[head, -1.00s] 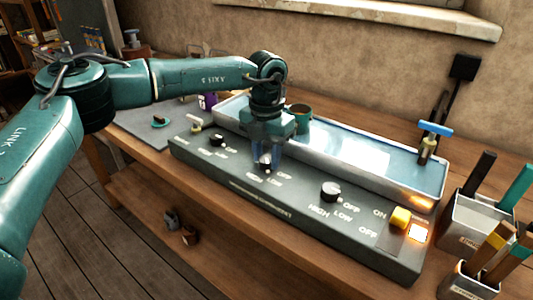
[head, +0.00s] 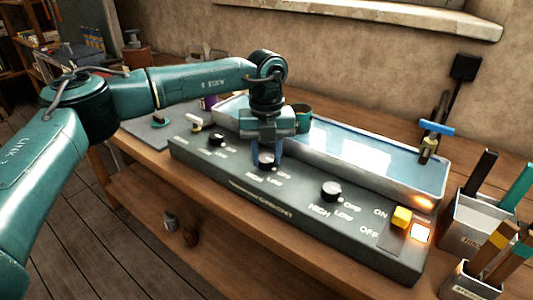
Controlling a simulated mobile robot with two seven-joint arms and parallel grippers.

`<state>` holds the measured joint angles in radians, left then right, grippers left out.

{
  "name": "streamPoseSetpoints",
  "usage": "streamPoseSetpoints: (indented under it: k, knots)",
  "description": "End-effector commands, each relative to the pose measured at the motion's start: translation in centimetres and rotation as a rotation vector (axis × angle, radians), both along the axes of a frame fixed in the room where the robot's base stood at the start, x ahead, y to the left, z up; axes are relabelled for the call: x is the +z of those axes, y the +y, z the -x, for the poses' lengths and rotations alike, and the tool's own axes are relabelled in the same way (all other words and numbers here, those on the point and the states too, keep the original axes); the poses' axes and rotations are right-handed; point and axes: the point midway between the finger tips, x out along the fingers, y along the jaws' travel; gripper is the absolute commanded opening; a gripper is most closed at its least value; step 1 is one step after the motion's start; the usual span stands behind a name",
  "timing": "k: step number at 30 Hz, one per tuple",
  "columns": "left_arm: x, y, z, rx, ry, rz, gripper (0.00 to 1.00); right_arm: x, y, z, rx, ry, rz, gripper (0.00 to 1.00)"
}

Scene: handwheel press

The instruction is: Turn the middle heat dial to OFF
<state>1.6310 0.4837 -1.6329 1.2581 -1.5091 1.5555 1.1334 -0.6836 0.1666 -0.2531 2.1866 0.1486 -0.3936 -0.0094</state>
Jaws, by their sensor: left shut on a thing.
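The grey control panel (head: 290,215) runs along the front of a long water-filled tray. The middle heat dial (head: 266,161) is a dark round knob with a lighter top, with HIGH, LOW and OFF lettering around it. My left gripper (head: 267,156) points down over this dial and is shut on it, its blue fingers at either side. The dial's pointer is too small and too covered to read. A left dial (head: 217,140) and a right dial (head: 331,191) stand free on the same panel. My right gripper is not in view.
A yellow switch (head: 401,216) sits beside a glowing lamp (head: 420,233) at the panel's right end. Tool holders (head: 478,222) stand at the right.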

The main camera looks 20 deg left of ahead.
Motion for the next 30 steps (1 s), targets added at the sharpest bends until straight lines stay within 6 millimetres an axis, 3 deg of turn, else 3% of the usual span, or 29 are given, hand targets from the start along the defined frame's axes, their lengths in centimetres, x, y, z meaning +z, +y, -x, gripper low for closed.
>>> streamPoseSetpoints:
  k: [22, 23, 30]
  knots:
    - [0.14, 0.07, -0.09, 0.095, -0.004, 0.001, 0.11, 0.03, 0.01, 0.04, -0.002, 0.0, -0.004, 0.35]
    - [0.14, 0.07, -0.09, 0.095, -0.004, 0.001, 0.36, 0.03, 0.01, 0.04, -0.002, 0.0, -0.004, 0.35]
    - [0.07, 0.04, -0.05, 0.093, -0.002, 0.0, 0.55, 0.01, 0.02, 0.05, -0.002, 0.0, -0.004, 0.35]
